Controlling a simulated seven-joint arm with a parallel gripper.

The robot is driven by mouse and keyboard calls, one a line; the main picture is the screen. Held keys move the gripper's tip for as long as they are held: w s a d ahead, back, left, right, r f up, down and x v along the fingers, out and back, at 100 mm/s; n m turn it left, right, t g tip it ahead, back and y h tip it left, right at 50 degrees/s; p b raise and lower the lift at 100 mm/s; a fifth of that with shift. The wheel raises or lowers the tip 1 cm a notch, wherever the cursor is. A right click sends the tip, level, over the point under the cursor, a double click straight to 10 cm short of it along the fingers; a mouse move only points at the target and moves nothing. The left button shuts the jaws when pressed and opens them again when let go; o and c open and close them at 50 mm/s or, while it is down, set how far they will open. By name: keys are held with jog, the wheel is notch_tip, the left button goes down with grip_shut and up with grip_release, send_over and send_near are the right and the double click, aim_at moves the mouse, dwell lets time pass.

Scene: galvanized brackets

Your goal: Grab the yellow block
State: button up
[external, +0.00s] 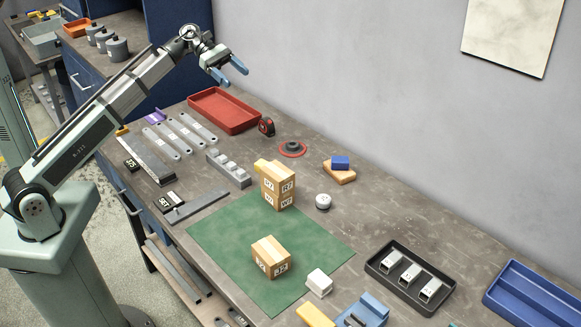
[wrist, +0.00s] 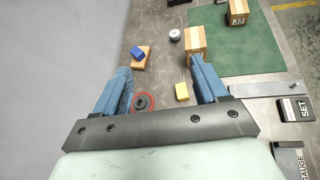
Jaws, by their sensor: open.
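A small yellow block (wrist: 182,92) lies on the grey bench, between my fingers in the wrist picture and well below them. In the external view the yellow block (external: 260,165) shows only partly, behind the stacked cardboard boxes (external: 278,186) at the mat's far edge. My gripper (external: 230,75) is open and empty, raised high above the far part of the bench. Its two blue fingers also frame the wrist view (wrist: 160,68).
A red-rimmed dark disc (external: 292,149), a tape measure (external: 266,126) and a blue block on an orange block (external: 339,176) lie nearby. A red tray (external: 223,111) is at the back. Another box (external: 271,257) sits on the green mat (external: 222,238). The wall borders the bench.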

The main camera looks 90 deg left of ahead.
jog(key=s+r+n, duration=0.1)
send_near(258, 161)
jog(key=shift+n+t+h, duration=0.3)
jog(key=x, duration=1.2)
jog(key=shift+w+f, duration=0.1)
jog(key=shift+f, duration=0.35)
jog(key=shift+a, duration=0.1)
jog(key=c, duration=1.2)
